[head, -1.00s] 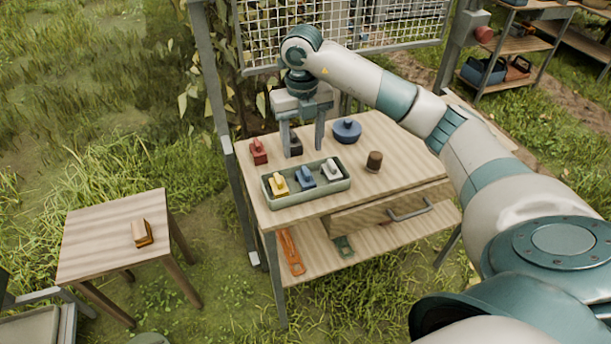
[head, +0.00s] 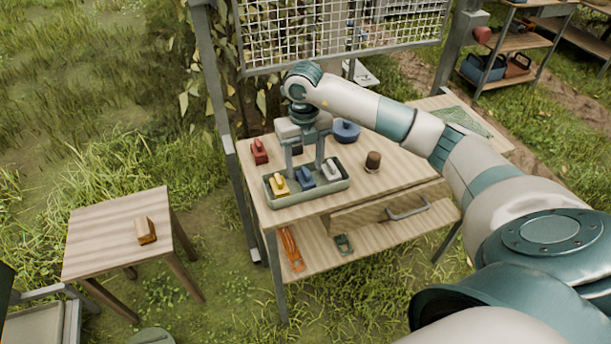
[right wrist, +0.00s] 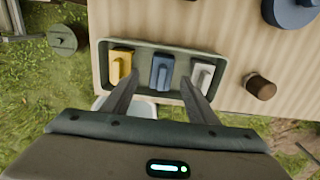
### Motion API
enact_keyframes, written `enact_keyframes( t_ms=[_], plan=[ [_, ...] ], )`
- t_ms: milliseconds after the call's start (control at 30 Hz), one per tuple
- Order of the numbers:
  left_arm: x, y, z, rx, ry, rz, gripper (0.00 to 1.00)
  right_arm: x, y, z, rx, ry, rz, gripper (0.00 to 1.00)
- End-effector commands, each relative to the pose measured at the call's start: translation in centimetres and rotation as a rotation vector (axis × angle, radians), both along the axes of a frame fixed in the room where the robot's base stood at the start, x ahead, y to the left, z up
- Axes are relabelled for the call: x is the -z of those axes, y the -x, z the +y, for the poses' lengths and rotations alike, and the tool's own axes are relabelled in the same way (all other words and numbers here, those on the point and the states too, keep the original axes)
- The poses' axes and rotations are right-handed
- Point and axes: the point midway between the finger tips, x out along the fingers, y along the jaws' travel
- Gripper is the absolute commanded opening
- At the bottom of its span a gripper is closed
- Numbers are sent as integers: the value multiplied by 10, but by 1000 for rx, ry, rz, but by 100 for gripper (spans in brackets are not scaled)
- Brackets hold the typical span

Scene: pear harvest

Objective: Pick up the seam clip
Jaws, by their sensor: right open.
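I cannot tell by name which piece is the seam clip. A green tray (head: 312,196) on the workbench holds a yellow clip (head: 279,183), a blue clip (head: 305,178) and a white clip (head: 331,171). My right gripper (head: 306,171) is open and points down over the tray, its fingers on either side of the blue clip's place. In the right wrist view the blue clip (right wrist: 161,72) shows between the open fingertips (right wrist: 160,82), with the yellow clip (right wrist: 122,67) to the left and the white clip (right wrist: 203,77) to the right. Nothing is held. My left gripper is out of view.
A red clip (head: 260,151) lies behind the tray; a dark one is mostly hidden by my gripper. A blue round object (head: 347,131) and brown cylinder (head: 373,161) stand on the workbench (head: 390,175). A brown piece (head: 146,230) lies on the small table (head: 110,240).

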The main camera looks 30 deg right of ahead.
Motion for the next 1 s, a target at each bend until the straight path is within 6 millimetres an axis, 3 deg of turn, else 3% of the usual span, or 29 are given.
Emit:
enact_keyframes(
  t_ms=[100,333,800,833,1000],
  plan=[
    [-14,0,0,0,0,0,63,11,3,-2,0,-1,4,53],
    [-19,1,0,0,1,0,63,34,2,-2,0,0,2,53],
    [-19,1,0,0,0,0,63,36,2,-3,0,0,0,53],
    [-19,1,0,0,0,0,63,36,2,-3,0,0,0,51],
    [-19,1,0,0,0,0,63,36,2,-3,0,0,0,10]
  ],
)
